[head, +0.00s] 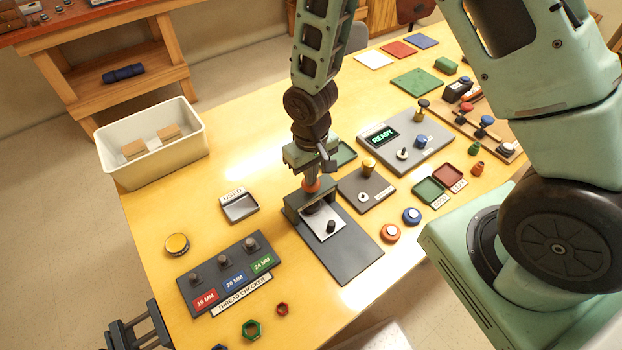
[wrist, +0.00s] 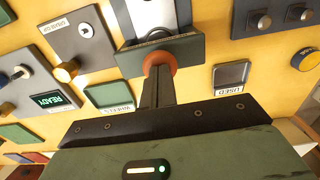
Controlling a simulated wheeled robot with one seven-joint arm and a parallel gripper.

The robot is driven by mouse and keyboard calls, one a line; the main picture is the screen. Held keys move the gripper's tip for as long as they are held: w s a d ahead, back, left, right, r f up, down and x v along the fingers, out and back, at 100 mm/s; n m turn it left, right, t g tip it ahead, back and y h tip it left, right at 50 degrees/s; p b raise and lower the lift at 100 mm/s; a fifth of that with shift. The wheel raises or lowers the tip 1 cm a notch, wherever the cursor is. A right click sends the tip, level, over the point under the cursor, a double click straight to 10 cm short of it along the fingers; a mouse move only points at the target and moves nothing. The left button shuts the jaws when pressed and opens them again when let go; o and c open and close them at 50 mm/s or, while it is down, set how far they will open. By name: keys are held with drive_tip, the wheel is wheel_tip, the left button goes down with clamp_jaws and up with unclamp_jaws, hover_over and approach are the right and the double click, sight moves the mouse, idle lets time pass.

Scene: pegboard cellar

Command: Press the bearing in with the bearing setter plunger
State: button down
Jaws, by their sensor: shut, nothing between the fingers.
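The bearing setter (head: 352,256) is a dark base on the yellow table with a light metal plate and an upright block at its back. An orange-red plunger knob (head: 312,186) tops that block; it also shows in the wrist view (wrist: 160,58). A small dark round part with a post (head: 331,226) is on the metal plate; I cannot tell whether it is the bearing. My gripper (head: 311,174) is shut and empty, pointing down right at the knob. In the wrist view its closed fingers (wrist: 158,78) overlap the knob's near edge; contact is unclear. The plunger's lower end is hidden.
The thread checker (head: 227,276) and a USED tray (head: 240,207) are left of the setter. A dark plate with a brass knob (head: 368,166) and the READY panel (head: 405,140) are behind right. Orange (head: 390,233) and blue (head: 411,215) round parts lie right.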

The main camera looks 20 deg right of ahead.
drive_tip(key=shift+r+p, duration=1.85)
drive_tip(key=shift+r, duration=0.85)
drive_tip(key=shift+s+a+r+b, duration=0.2)
drive_tip(key=shift+a+b, duration=0.1)
drive_tip(key=shift+b, duration=0.1)
drive_tip(key=s+a+r+n+b, duration=0.2)
drive_tip(key=s+r+b, duration=0.2)
drive_tip(key=s, duration=0.5)
drive_tip(key=s+a+r+n+b, duration=0.3)
drive_tip(key=s+r+b, duration=0.2)
drive_tip(key=s, duration=0.4)
drive_tip(key=shift+s+a+r+n+y+b, duration=0.2)
drive_tip(key=shift+s+a+n+y+b, duration=0.15)
drive_tip(key=shift+b, duration=0.35)
